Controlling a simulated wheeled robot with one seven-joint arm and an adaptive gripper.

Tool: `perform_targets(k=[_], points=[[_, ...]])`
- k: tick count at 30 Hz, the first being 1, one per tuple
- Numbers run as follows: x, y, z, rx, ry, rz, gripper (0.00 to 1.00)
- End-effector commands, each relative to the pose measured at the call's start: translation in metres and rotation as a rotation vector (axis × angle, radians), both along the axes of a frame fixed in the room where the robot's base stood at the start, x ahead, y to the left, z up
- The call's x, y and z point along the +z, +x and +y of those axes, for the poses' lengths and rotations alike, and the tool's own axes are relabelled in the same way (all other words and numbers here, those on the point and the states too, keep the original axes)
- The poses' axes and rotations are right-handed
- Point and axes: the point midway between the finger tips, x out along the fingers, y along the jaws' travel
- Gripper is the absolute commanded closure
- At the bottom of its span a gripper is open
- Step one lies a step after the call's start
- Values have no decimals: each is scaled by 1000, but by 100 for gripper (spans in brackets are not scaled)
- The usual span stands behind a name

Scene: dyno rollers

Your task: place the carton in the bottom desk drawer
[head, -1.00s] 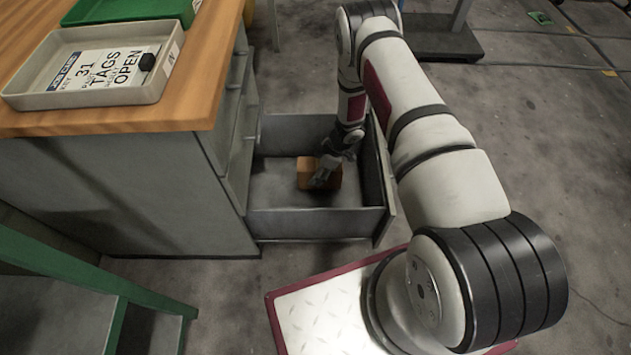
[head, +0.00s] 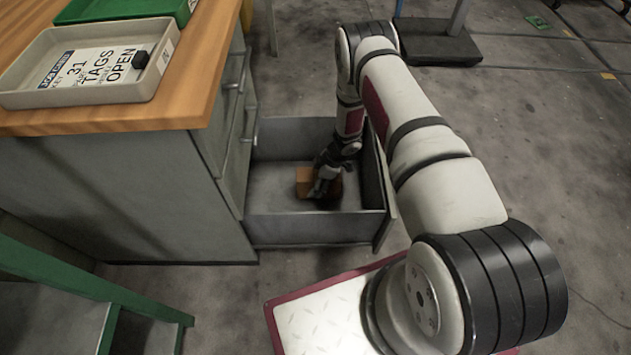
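The carton (head: 304,180) is a small orange-brown box inside the pulled-out bottom drawer (head: 310,229) of the grey desk. It appears to sit on the drawer floor, near the middle. My gripper (head: 319,191) reaches down into the drawer from above and is at the carton, covering part of its right side. The carton's right part is in shadow. The fingers are small and dark here, so I cannot tell whether they grip the carton or only stand against it.
The desk's wooden top (head: 190,100) holds a beige tray (head: 150,85) with a tag card and a green tray (head: 120,8). The upper drawers look shut. A green-framed item (head: 80,275) stands at lower left. Open floor lies to the right.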

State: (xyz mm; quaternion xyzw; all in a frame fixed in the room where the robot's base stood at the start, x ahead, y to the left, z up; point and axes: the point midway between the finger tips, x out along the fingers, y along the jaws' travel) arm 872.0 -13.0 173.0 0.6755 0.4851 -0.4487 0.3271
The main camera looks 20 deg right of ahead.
Motion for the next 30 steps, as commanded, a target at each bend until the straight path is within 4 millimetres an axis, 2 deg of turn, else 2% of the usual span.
perform_targets(k=[8, 21, 25, 30], points=[[5, 0, 0, 0, 0, 0, 29], [85, -10, -31, 1, 0, -1, 29], [102, -12, -38, 1, -1, 0, 29], [113, -15, -43, 2, 0, 1, 29]])
